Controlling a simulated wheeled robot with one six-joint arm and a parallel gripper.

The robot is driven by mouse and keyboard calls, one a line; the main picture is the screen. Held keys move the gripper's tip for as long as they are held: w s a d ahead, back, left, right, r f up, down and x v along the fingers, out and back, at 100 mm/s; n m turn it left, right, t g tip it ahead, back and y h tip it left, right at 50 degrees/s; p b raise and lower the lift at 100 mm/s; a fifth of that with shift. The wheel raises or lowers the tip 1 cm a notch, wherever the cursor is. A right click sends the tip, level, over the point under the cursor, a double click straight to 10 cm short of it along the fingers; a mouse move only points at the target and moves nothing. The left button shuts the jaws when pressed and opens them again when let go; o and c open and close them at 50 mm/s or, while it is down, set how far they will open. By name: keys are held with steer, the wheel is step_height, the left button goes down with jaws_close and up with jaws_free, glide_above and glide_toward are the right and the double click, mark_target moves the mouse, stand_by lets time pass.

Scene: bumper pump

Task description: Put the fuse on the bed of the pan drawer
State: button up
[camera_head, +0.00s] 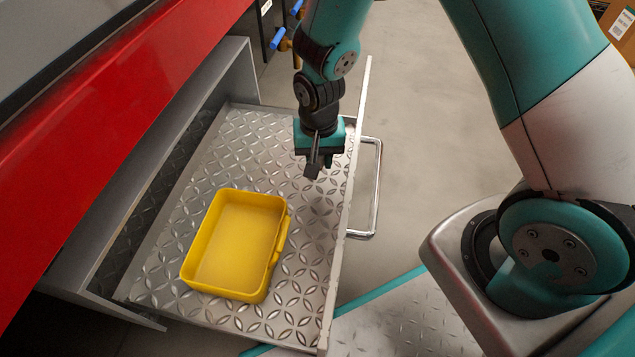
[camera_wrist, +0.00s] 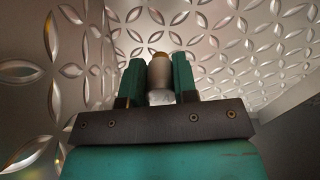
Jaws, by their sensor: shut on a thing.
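The fuse (camera_wrist: 159,72), a small grey cylinder with a brownish end, shows in the wrist view between the two fingers. My gripper (camera_wrist: 159,78) is shut on it. In the head view my gripper (camera_head: 313,167) points down over the far right part of the open pan drawer, near its front panel. The fuse cannot be made out clearly there. The drawer's bed (camera_head: 245,145) is patterned metal plate, and it also fills much of the wrist view (camera_wrist: 225,45). I cannot tell how large the gap between the fuse and the bed is.
A yellow open tray (camera_head: 238,243) lies on the near part of the bed. The drawer's front panel (camera_head: 350,185) with its bar handle (camera_head: 375,190) stands right of my gripper. The red cabinet body (camera_head: 100,125) is at left. The bed's far left part is clear.

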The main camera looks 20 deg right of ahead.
mark_target(319, 183)
step_height(319, 183, down, 5)
steer(key=b, duration=0.3)
steer(key=o, duration=1)
steer(key=shift+f, duration=0.1)
